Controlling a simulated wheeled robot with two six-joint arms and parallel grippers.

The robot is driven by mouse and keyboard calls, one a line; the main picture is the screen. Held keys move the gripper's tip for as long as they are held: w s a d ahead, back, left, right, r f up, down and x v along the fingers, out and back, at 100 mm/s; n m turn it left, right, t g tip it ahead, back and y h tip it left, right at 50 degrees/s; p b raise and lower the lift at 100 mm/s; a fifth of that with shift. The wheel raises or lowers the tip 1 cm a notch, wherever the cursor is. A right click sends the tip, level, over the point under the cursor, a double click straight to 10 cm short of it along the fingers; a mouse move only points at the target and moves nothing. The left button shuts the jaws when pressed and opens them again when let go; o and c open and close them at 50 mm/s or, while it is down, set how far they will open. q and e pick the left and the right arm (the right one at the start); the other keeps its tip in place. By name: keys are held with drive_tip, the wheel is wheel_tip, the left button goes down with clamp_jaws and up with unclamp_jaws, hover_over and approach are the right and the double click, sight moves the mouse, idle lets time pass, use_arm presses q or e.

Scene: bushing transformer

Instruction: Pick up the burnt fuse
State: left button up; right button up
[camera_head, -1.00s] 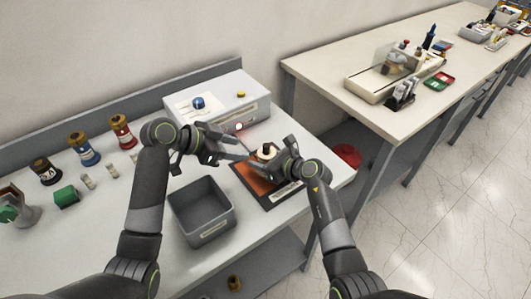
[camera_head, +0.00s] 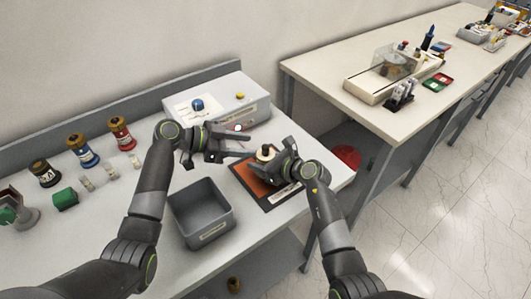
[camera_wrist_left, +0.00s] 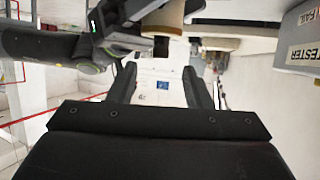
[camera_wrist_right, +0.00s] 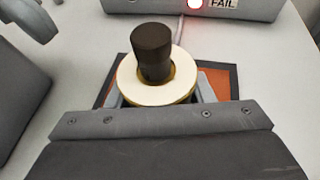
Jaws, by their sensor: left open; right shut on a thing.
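A cream ring-shaped part (camera_wrist_right: 157,88) with a dark brown cylinder (camera_wrist_right: 152,52) standing up in its middle is over the orange mat. It also shows in the head view (camera_head: 266,153). I cannot tell whether the dark cylinder is the burnt fuse. My right gripper (camera_head: 276,160) is shut on the cream part; its fingers are mostly hidden in the right wrist view. My left gripper (camera_head: 246,143) is open and empty, just left of the part. In the left wrist view its two fingers are apart (camera_wrist_left: 160,88), with the part (camera_wrist_left: 169,17) at the top.
Several small pale cylinders, such as one (camera_head: 111,172), stand at left near the green block (camera_head: 65,199) and the coloured bushings (camera_head: 83,150). The tester (camera_head: 222,101) has a lit red FAIL lamp (camera_wrist_right: 194,3). An empty grey bin (camera_head: 203,211) stands in front. An orange mat (camera_head: 250,178) has a dark border.

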sight(260, 154)
use_arm(q)
drive_tip(key=shift+x, duration=2.7)
drive_tip(key=shift+a+f, duration=0.1)
drive_tip(key=shift+f, duration=0.05)
clamp_jaws()
